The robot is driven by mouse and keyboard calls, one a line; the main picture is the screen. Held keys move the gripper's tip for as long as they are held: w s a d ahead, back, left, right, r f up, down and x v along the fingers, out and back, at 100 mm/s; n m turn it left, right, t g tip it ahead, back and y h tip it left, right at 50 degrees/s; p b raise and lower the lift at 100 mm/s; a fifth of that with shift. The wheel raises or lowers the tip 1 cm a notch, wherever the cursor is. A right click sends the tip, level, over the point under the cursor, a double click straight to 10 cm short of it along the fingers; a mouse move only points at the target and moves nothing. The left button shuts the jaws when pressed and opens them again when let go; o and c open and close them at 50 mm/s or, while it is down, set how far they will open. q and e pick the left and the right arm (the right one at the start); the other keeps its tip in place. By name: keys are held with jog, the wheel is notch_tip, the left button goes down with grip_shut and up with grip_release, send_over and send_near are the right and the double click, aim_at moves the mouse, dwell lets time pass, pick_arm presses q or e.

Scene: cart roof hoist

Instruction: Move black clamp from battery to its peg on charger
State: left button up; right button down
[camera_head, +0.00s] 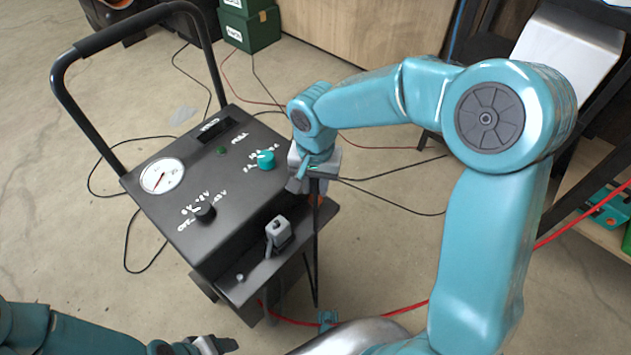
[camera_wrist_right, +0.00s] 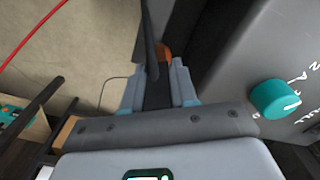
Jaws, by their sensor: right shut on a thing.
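My right gripper (camera_head: 308,184) is over the right end of the charger's front ledge. It is shut on the black clamp (camera_wrist_right: 157,92), which shows as a dark piece between the fingers in the wrist view. A black cable hangs down below the gripper. An orange part (camera_wrist_right: 163,50) shows just beyond the clamp; I cannot tell whether they touch. The black charger (camera_head: 225,175) has a gauge and knobs on top. My left gripper (camera_head: 217,345) is at the bottom edge, partly cut off, with its jaws unclear. I cannot make out the battery.
The charger's handle (camera_head: 62,90) rises at the left. Red and black cables lie on the floor. Green boxes (camera_head: 250,28) stand at the back. A shelf (camera_head: 595,205) is at the right.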

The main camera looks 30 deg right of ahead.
aim_at(316, 192)
jog(key=shift+f+b, duration=1.2)
jog(key=shift+f, duration=0.35)
jog(key=c, duration=0.8)
grip_release()
jog(key=shift+r, duration=0.1)
notch_tip(316, 192, up, 16)
jog(key=p, duration=0.5)
jog(key=shift+r, duration=0.15)
jog(key=shift+s, duration=0.15)
